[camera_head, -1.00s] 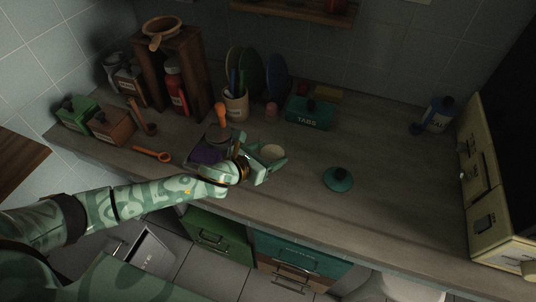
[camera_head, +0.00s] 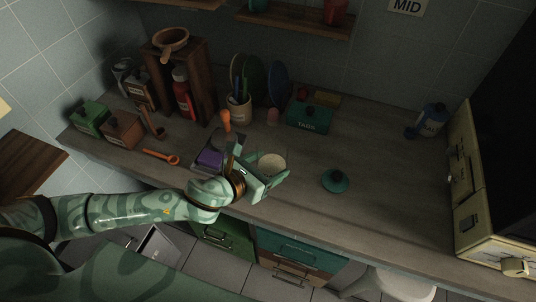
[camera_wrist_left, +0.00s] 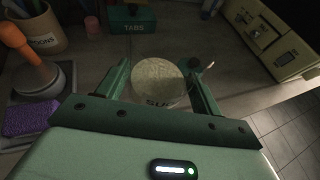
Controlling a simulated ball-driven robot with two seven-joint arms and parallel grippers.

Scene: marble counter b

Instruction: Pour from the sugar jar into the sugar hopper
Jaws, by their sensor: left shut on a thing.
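The sugar jar (camera_head: 272,162) is round and open-topped, filled with something pale. In the left wrist view the jar (camera_wrist_left: 160,82) sits between the fingers, with part of a label reading "SU" on its near side. My left gripper (camera_head: 262,172) is shut on the jar, which looks upright over the counter's front part. In the left wrist view the gripper's fingers (camera_wrist_left: 158,72) flank the jar. A teal lid with a dark knob (camera_head: 335,180) lies on the counter to the right. My right gripper is out of view.
A cream appliance (camera_head: 480,190) stands at the right end of the counter. Behind the jar are a teal TABS box (camera_head: 308,117) and a utensil crock (camera_head: 238,108). A purple sponge (camera_head: 210,158) lies left. The counter right of the lid is clear.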

